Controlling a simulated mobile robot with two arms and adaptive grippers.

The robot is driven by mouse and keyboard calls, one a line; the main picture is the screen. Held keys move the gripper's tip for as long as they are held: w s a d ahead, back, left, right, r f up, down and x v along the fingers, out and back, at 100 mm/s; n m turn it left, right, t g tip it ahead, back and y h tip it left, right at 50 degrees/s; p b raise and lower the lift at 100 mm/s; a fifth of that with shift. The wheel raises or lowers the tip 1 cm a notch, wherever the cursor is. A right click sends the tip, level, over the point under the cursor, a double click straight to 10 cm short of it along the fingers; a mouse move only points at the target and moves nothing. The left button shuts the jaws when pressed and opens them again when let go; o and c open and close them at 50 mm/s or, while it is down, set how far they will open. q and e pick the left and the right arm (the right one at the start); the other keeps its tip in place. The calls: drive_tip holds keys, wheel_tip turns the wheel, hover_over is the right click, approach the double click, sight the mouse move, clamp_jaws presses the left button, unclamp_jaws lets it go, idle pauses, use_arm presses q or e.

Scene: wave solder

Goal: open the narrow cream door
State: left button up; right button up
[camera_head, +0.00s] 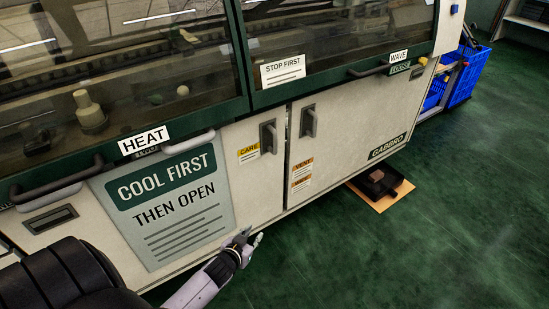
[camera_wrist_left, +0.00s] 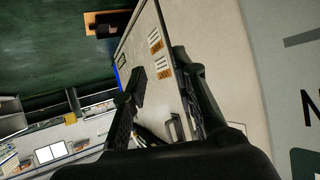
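Two cream doors meet at a vertical seam low on the machine front, and both look shut. The right cream door (camera_head: 345,135) has a grey handle (camera_head: 308,121) near its seam edge and orange labels. The left cream door (camera_head: 255,180) has a grey handle (camera_head: 268,138) and a yellow label. I cannot tell which is the narrow one. My left gripper (camera_head: 252,236) is open and empty, low in front of the doors, below the handles. In the left wrist view its fingers (camera_wrist_left: 158,85) are apart, with the right door's handle (camera_wrist_left: 175,128) beyond. My right gripper is out of view.
A wooden board with a dark tray (camera_head: 377,185) lies on the green floor beside the machine. A blue crate (camera_head: 465,78) stands at the machine's far end. Dark bar handles (camera_head: 55,185) project from the glazed hoods above. The floor at right is clear.

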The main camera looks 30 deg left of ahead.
use_arm(q)
drive_tip(key=w+a+r+t+y+b, duration=0.1)
drive_tip(key=w+r+t, duration=0.1)
drive_tip(key=r, duration=0.4)
drive_tip(key=w+a+r+t+b, duration=0.1)
drive_tip(key=w+r+t+b, duration=0.15)
drive_tip(key=r, duration=0.35)
drive_tip(key=t, duration=0.1)
approach(274, 143)
drive_tip(key=shift+n, duration=0.4)
drive_tip(key=w, duration=0.3)
drive_tip(key=w+a+b, duration=0.1)
drive_tip(key=w, duration=0.2)
drive_tip(key=w+a+b, duration=0.1)
drive_tip(key=w, duration=0.3)
drive_tip(key=shift+f, duration=0.25)
drive_tip(key=shift+w, duration=0.45)
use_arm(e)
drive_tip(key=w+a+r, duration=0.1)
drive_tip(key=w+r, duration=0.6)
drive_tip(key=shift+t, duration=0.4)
use_arm(q)
drive_tip(key=shift+c, duration=0.5)
clamp_jaws()
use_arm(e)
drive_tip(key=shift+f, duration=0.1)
